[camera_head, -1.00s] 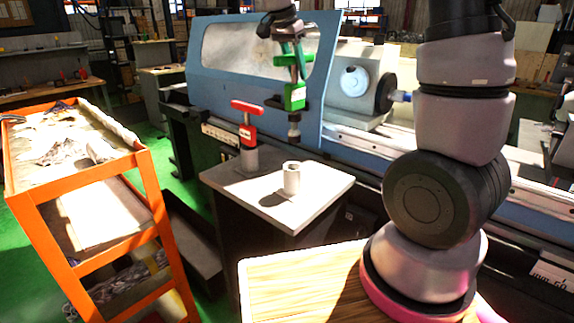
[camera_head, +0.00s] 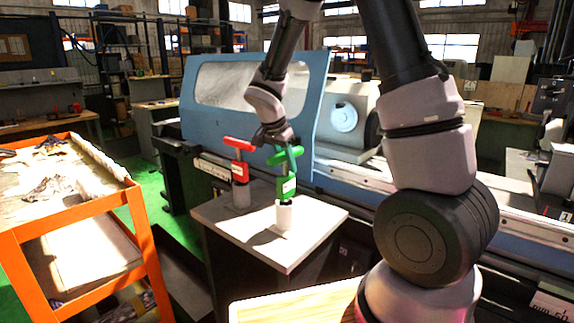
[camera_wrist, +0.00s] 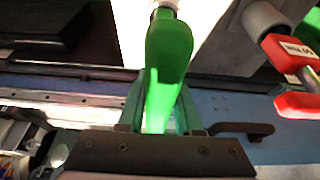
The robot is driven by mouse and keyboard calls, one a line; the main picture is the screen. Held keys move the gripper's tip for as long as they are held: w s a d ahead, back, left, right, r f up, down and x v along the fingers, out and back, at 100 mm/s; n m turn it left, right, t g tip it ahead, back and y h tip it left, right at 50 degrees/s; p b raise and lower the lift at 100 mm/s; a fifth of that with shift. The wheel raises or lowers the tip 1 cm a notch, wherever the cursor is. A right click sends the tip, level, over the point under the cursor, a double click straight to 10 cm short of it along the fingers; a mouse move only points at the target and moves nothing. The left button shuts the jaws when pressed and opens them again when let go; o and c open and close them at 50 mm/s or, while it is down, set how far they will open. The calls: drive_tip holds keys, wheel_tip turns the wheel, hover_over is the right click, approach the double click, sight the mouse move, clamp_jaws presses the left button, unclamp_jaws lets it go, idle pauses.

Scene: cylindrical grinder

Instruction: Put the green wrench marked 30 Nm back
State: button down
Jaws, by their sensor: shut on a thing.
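The green wrench (camera_head: 287,184) stands upright at its holder, a pale cylindrical socket (camera_head: 284,217) on the small table. Its lower end is at the socket's top; I cannot tell how deep it sits. My gripper (camera_head: 284,150) is shut on the green wrench near its top. In the wrist view the green wrench (camera_wrist: 167,60) runs between my fingers (camera_wrist: 158,110) toward the pale socket at the top edge. The marking on its label is too small to read.
A red wrench (camera_head: 238,165) stands in another socket (camera_head: 241,195) just left of the green one, close to my gripper. The small table (camera_head: 310,222) is otherwise clear. The blue grinder (camera_head: 318,110) stands behind. An orange cart (camera_head: 140,225) is at the left.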

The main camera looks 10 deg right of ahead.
drive_tip(key=shift+f, duration=0.15)
drive_tip(key=c, duration=0.6)
unclamp_jaws()
drive_tip(key=shift+f, duration=0.1)
drive_tip(key=v, duration=1.2)
drive_tip(key=shift+d, duration=0.1)
drive_tip(key=s+d+r+n+t+y, duration=0.1)
drive_tip(key=s+d+r+n+y, duration=0.1)
drive_tip(key=s, duration=0.4)
drive_tip(key=s+d+r+n+t+y, duration=0.1)
drive_tip(key=s+d+r+n+t, duration=0.1)
drive_tip(key=s+r, duration=0.3)
drive_tip(key=s+d+r+n+t+y, duration=0.1)
drive_tip(key=s+d+r, duration=0.3)
drive_tip(key=s, duration=0.5)
drive_tip(key=shift+s+d+r+n+t+y, duration=0.1)
drive_tip(key=shift+d+r+n+t+y, duration=0.25)
drive_tip(key=shift+n+y, duration=0.45)
